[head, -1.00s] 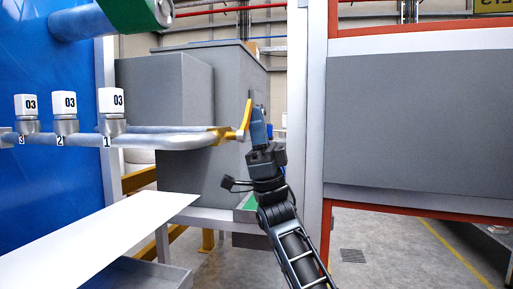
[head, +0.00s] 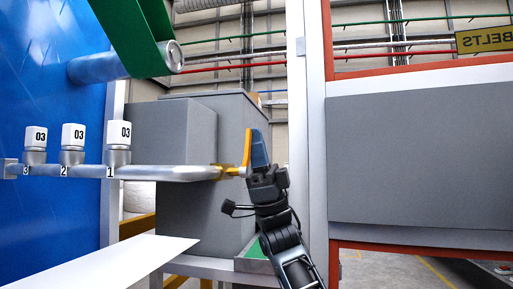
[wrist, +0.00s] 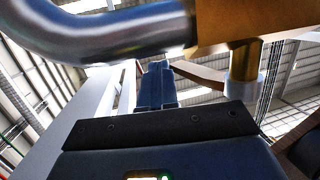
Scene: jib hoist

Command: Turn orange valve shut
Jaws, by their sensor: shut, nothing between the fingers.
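The orange valve (head: 222,172) sits at the right end of a silver pipe. Its flat orange lever (head: 247,150) stands nearly upright. My gripper (head: 259,150) is shut and empty, with its blue fingers upright right beside the lever, on its right. I cannot tell whether they touch. In the wrist view, the valve body (wrist: 240,22) is at the top right with a brass stem below it, and the silver pipe (wrist: 110,38) crosses the top left. The blue fingers (wrist: 155,85) point away in the middle. A brownish bar, perhaps the lever, passes partly behind them.
White caps marked 03 (head: 119,134) stand on the pipe over numbers 1, 2 and 3. A blue wall (head: 45,80) is on the left, with a white sheet (head: 100,265) below. Grey boxes (head: 185,190) stand behind the valve. A white post (head: 312,130) rises close right of my arm.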

